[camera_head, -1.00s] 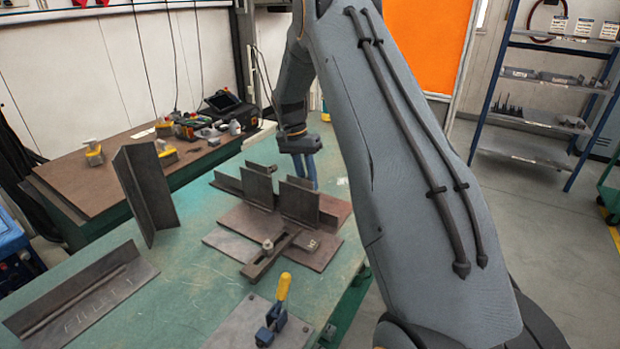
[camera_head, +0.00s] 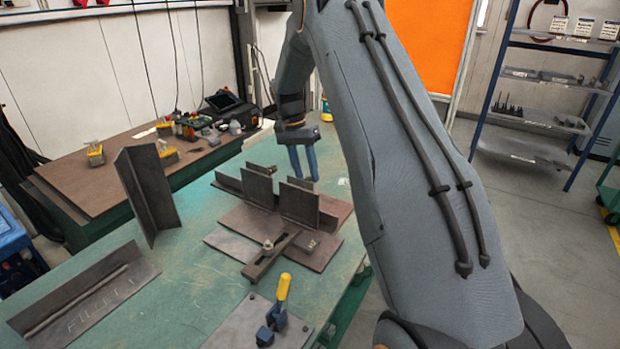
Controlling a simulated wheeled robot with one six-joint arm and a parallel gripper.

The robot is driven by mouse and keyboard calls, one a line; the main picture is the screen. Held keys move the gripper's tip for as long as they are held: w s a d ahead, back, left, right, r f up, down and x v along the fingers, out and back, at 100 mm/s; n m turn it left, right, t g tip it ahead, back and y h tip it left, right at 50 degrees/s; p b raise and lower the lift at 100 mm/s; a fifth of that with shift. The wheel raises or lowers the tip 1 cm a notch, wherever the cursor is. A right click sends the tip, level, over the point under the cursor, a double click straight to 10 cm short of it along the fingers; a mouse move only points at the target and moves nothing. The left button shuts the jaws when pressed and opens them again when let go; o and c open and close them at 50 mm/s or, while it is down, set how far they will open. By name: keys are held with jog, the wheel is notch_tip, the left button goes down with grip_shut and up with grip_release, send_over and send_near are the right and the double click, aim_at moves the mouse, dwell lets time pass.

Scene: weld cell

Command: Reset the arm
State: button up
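My arm rises from the lower right and bends over at the top, and my gripper (camera_head: 303,165) hangs at its far end with its fingers pointing down. The two blue fingers are apart with a gap between them and nothing visible in it. They are just behind the upright steel plates (camera_head: 298,202) on the green welding table (camera_head: 215,285).
A toggle clamp with a yellow handle (camera_head: 282,300) stands at the front of the table. An upright angle piece (camera_head: 147,195) and a piece marked "FILLET" (camera_head: 82,300) are at left. A brown bench (camera_head: 100,185) with equipment is behind. A blue shelf rack (camera_head: 540,115) stands right.

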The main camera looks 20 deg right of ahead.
jog(key=shift+v, duration=0.9)
jog(key=shift+r, duration=0.1)
